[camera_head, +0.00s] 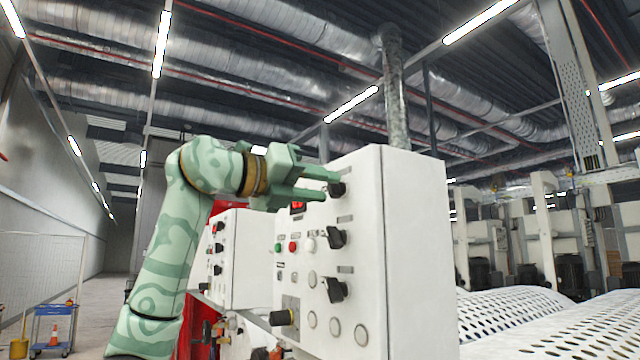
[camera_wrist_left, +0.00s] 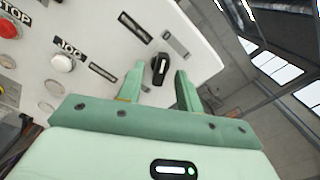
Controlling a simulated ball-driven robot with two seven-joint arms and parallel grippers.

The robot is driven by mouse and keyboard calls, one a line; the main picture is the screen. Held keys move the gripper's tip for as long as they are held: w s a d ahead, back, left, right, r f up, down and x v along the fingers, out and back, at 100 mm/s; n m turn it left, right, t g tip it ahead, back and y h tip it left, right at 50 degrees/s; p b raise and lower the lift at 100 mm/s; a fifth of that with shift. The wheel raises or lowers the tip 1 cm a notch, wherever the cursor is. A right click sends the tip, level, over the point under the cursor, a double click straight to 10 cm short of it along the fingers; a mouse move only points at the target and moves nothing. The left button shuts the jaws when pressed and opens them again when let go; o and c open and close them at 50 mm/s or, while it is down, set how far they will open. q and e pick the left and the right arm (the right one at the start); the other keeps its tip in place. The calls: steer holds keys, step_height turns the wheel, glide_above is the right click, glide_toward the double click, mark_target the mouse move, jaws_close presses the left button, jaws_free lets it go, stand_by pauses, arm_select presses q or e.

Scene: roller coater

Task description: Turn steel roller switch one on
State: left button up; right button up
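A white control box (camera_head: 420,240) carries a column of black rotary switches on its panel. The top switch (camera_head: 336,189) is partly covered by my left gripper (camera_head: 328,185). The middle switch (camera_head: 336,238) and the lower switch (camera_head: 335,289) are in clear view. In the left wrist view, a black rotary knob (camera_wrist_left: 160,69) with a pale pointer line sits between the fingers. My left gripper is open, one finger on each side of this knob, with gaps showing. Labels naming the switches are too small to read. My right gripper is not in view.
Green, red (camera_head: 293,246) and white (camera_head: 310,245) buttons sit left of the switches. A black-tipped knob (camera_head: 283,317) sticks out below. A second white box (camera_head: 240,258) stands behind to the left. Perforated white rollers (camera_head: 515,308) lie to the right.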

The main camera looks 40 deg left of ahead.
arm_select(q)
steer(key=shift+w+d, duration=0.15)
steer(key=shift+w, duration=0.15)
jaws_close()
